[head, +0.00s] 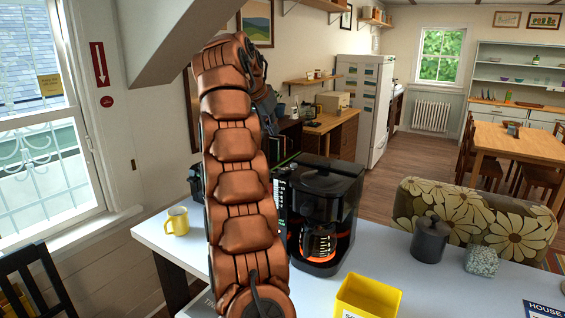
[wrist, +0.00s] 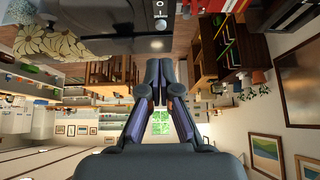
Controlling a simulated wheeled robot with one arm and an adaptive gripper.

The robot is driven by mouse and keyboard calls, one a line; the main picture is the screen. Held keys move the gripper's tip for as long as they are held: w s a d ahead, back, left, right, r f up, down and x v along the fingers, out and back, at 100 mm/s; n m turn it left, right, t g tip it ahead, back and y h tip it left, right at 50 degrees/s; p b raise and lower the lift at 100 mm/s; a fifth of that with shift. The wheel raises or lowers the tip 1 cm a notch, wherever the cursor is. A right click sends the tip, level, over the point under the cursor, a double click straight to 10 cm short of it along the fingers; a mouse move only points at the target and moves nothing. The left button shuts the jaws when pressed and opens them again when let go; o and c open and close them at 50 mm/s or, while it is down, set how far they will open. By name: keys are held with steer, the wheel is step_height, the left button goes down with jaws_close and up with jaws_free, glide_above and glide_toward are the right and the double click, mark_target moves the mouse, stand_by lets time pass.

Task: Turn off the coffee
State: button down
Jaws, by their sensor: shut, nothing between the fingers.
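The black coffee maker (head: 345,190) stands on the white table, with a glass carafe (head: 318,243) in it and an orange glow around the carafe's base. In the wrist view, which is upside down, a dark panel of the coffee maker (wrist: 110,18) fills the top. A round silver knob (wrist: 159,25) with small white marks beside it is on that panel. My gripper (wrist: 159,66) is shut and empty, its fingertips apart from the knob in the picture. In the head view my arm hides part of the coffee maker's left side, and the gripper is mostly hidden.
The white table (head: 425,285) also holds a yellow mug (head: 177,221), a yellow box (head: 368,297), a dark lidded jar (head: 430,240) and a speckled jar (head: 481,261). A floral sofa (head: 480,215) stands behind. The sloping stair underside (head: 180,35) hangs at upper left.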

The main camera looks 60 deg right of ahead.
steer(key=shift+f, duration=0.1)
steer(key=b, duration=0.4)
glide_above(285, 168)
steer(key=a, duration=0.2)
step_height(285, 168, down, 9)
steer(key=shift+s+d+f, duration=0.1)
steer(key=shift+s+d, duration=0.05)
steer(key=shift+a+f+b, duration=0.25)
steer(key=shift+f+b, duration=0.4)
steer(key=shift+s+d, duration=0.1)
steer(key=shift+f, duration=0.75)
steer(key=shift+a+f+b, duration=0.15)
steer(key=shift+a+b, duration=0.05)
steer(key=shift+b, duration=0.3)
